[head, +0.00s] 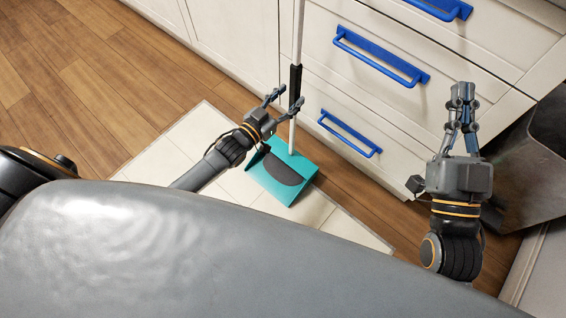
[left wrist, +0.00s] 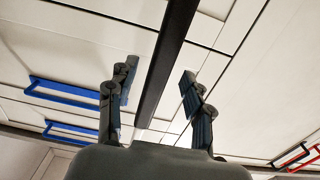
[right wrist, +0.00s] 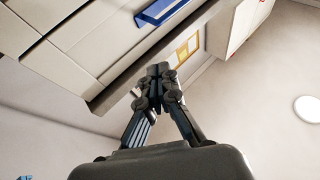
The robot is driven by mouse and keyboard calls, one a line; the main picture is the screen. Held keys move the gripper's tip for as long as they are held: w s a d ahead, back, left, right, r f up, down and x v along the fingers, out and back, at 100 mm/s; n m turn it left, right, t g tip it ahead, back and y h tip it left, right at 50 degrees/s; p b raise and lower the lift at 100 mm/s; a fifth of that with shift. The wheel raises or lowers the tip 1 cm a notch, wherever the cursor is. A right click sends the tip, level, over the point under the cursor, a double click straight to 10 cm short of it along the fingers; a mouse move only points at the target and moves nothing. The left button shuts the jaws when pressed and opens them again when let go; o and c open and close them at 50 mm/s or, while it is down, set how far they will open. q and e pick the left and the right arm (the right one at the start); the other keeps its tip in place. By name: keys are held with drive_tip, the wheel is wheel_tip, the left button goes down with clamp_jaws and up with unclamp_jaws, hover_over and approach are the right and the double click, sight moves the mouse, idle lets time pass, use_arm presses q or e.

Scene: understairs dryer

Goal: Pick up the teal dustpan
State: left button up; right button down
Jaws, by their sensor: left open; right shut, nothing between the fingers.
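The teal dustpan (head: 299,190) sits on the pale mat in front of the drawers, in the middle of the head view. Its upright handle is white with a black grip (head: 295,84). My left gripper (head: 277,98) is open close to the handle, around the height of the black grip. In the left wrist view, a dark bar that looks like the grip (left wrist: 165,75) runs between the open fingers, with gaps on both sides. My right gripper (head: 464,92) is shut and empty to the right, in front of the cabinet. Its closed fingertips show in the right wrist view (right wrist: 158,70).
White drawers with blue handles (head: 380,58) stand behind the dustpan. A dark metallic bin-like object (head: 530,165) is at the right, beside my right gripper. Wooden floor (head: 80,75) is clear at the left. The pale mat (head: 325,216) lies under the dustpan.

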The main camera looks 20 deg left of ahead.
use_arm(q)
drive_tip(key=shift+x, duration=0.9)
use_arm(e)
drive_tip(key=shift+s+r+t, duration=0.35)
drive_tip(key=shift+r+t, duration=0.05)
drive_tip(key=shift+r, duration=0.2)
drive_tip(key=shift+s+r+t, duration=0.3)
drive_tip(key=shift+r+t, duration=0.1)
drive_tip(key=shift+r, duration=0.15)
use_arm(q)
drive_tip(key=shift+c, duration=0.4)
clamp_jaws()
drive_tip(key=shift+r, duration=0.1)
drive_tip(key=shift+r, duration=0.15)
use_arm(e)
drive_tip(key=shift+w+f, duration=0.1)
drive_tip(key=shift+w, duration=0.05)
